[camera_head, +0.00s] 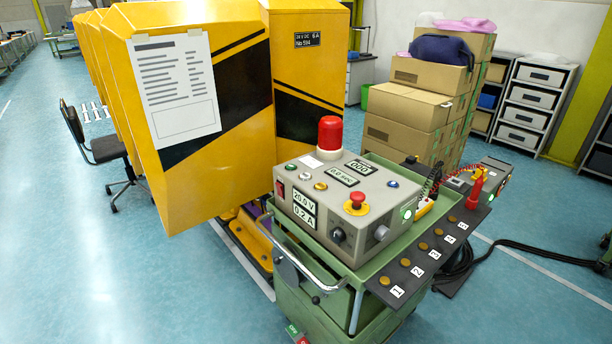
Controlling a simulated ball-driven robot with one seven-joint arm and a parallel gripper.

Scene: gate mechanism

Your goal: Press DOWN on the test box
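The grey test box (325,219) sits on top of a green cart (345,300). It carries a red dome lamp (330,134) and displays reading "000", "0.0 sec", "20.0 V" and "0.2 A". A red mushroom button (357,200) stands on a yellow base on its top. A red switch (281,188), a blue button (392,183), other small buttons, black knobs (338,235) and a lit green button (407,213) also show on it. I cannot read a DOWN label on any control. My gripper is not in view.
Yellow gate machines (190,90) stand behind and left of the cart. A black panel (440,246) with numbered brass buttons juts from the cart's right side. Stacked cardboard boxes (410,103) stand behind. Black cables (545,255) lie on the right floor; the left floor is mostly clear.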

